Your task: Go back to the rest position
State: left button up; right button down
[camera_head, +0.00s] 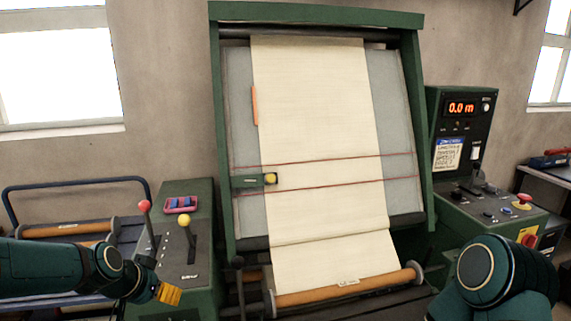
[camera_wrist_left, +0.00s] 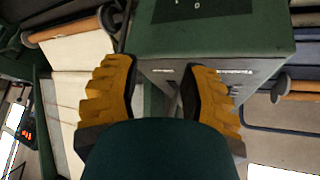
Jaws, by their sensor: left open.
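My left gripper (camera_head: 168,293) shows at the lower left of the head view, in front of the green lever box (camera_head: 175,250). In the left wrist view its two yellow ribbed fingers (camera_wrist_left: 160,95) are apart with nothing between them. The green box (camera_wrist_left: 215,40) is behind them there. My right arm shows at the lower right of the head view, but its gripper is not in view. A cream cloth (camera_head: 318,130) hangs down the green inspection frame (camera_head: 222,150) and runs to a roller (camera_head: 345,290) at the bottom.
The lever box carries a red-knobbed lever (camera_head: 145,207), a yellow-knobbed lever (camera_head: 184,221) and a small pink tray (camera_head: 181,204). A blue-railed cart (camera_head: 75,185) with rolls stands at left. A control console (camera_head: 462,130) reading 0.0 m stands at right.

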pick_arm(q)
jog(key=s+d+f+n+g, duration=0.1)
jog(key=s+d+f, duration=0.25)
jog(key=f, duration=0.25)
jog(key=s+d+f+n+g+h, duration=0.1)
jog(key=s+d+f, duration=0.1)
jog(key=d+f, duration=0.35)
jog(key=s+d+f+g, duration=0.1)
jog(key=s+d+f, duration=0.1)
jog(key=f, duration=0.6)
jog(key=s+d+f+n+g, duration=0.1)
jog(key=s+d+f, duration=0.2)
jog(key=s, duration=0.3)
jog(key=s+d+f+n, duration=0.1)
jog(key=s+d+f, duration=0.2)
jog(key=s+f, duration=0.2)
jog(key=shift+s+d+f+g, duration=0.15)
jog(key=shift+s+g, duration=0.25)
pick_arm(e)
jog(key=shift+s+r, duration=0.1)
jog(key=shift+s, duration=0.2)
pick_arm(q)
jog(key=shift+o, duration=0.3)
